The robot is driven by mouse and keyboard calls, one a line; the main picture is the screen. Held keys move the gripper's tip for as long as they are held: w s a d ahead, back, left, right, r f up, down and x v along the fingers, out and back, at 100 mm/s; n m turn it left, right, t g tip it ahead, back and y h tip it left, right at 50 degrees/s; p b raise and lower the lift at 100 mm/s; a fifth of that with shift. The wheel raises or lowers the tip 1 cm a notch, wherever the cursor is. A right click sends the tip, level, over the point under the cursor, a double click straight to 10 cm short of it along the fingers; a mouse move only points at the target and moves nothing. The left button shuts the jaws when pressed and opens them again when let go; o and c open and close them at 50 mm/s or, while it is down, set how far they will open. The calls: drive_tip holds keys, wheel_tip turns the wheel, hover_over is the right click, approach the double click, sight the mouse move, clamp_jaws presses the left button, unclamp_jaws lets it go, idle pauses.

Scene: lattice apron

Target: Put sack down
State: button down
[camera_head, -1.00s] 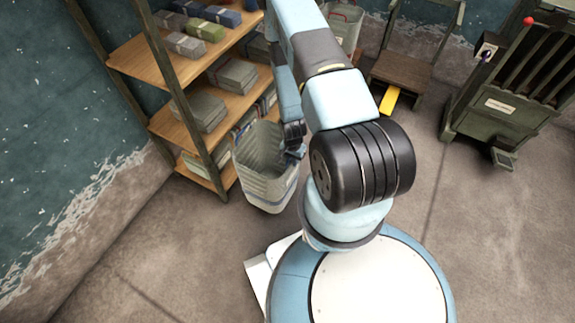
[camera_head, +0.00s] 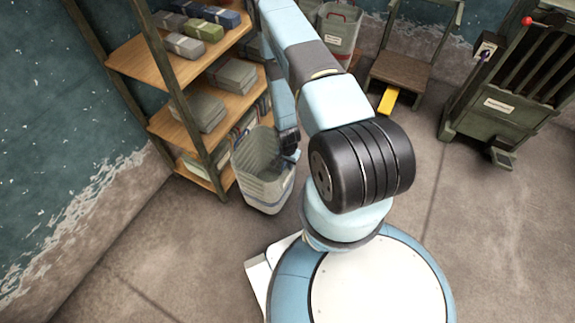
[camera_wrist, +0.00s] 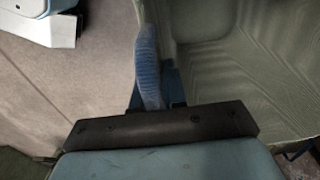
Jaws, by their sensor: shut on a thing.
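The sack (camera_head: 268,190) is an open-topped, pale grey bag with a blue band, in front of the wooden shelves in the head view. My gripper (camera_head: 289,150) is at the right side of its rim. In the wrist view, my gripper (camera_wrist: 158,98) is shut on a blue rope-like handle (camera_wrist: 148,60). The sack's ribbed, empty-looking inside (camera_wrist: 240,65) fills the right of that view. The fingertips are partly hidden by the handle. I cannot tell whether the sack's base touches the floor.
The shelves (camera_head: 160,62) with folded cloths stand close on the left. A second labelled sack (camera_head: 338,40) stands behind my arm. A wooden chair-like stand (camera_head: 405,70) and a green slatted machine (camera_head: 510,95) are at the back right. The floor in front is clear.

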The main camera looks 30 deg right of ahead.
drive_tip(key=shift+f, duration=0.1)
drive_tip(key=c, duration=1.2)
unclamp_jaws()
wheel_tip(320, 180, up, 12)
drive_tip(key=shift+a+r, duration=0.1)
drive_tip(key=w+a+r+n+t, duration=0.15)
drive_tip(key=w+r, duration=0.25)
drive_tip(key=r, duration=1.5)
drive_tip(key=w+a+r+n+t, duration=0.1)
drive_tip(key=w+r+n, duration=0.25)
drive_tip(key=r, duration=1.55)
drive_tip(key=s+a+r+n+t, duration=0.1)
drive_tip(key=s+a+r+n, duration=0.1)
drive_tip(key=s+r, duration=0.8)
drive_tip(key=s+a+r+n+t, duration=0.15)
drive_tip(key=s+r, duration=0.45)
drive_tip(key=r, duration=0.8)
drive_tip(key=s+r, duration=0.1)
drive_tip(key=s, duration=0.2)
drive_tip(key=s+r+n, duration=0.1)
drive_tip(key=s+r, duration=0.1)
drive_tip(key=s+a+r+n, duration=0.1)
drive_tip(key=s, duration=0.2)
drive_tip(key=shift+s+r+t, duration=0.25)
drive_tip(key=shift+s+t, duration=0.1)
drive_tip(key=shift+t, duration=0.05)
